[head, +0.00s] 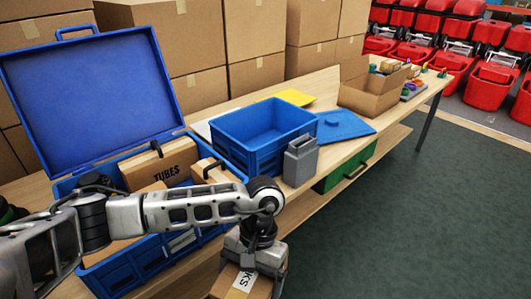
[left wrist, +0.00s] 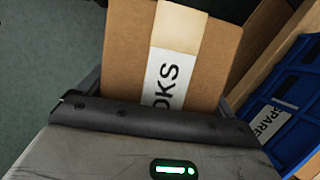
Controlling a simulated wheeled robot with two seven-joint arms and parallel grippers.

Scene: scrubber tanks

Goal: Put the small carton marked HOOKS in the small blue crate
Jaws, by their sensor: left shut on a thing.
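My left gripper (head: 252,258) is shut on the small carton marked HOOKS (head: 236,287), a brown box whose label shows only in part. It holds the carton low, in front of the table's edge. The left wrist view shows the carton (left wrist: 200,60) gripped at my fingers (left wrist: 155,115), over the dark floor. The small blue crate (head: 266,151) stands open on the table, up and slightly right of the gripper. Its visible inside is empty. My right gripper is not in view.
A larger blue crate (head: 112,277) with a raised lid (head: 90,95) holds a TUBES carton (head: 160,165) and other boxes. A grey container (head: 300,161) stands against the small crate's front right. A blue lid (head: 345,126) and an open cardboard box (head: 372,95) lie further right.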

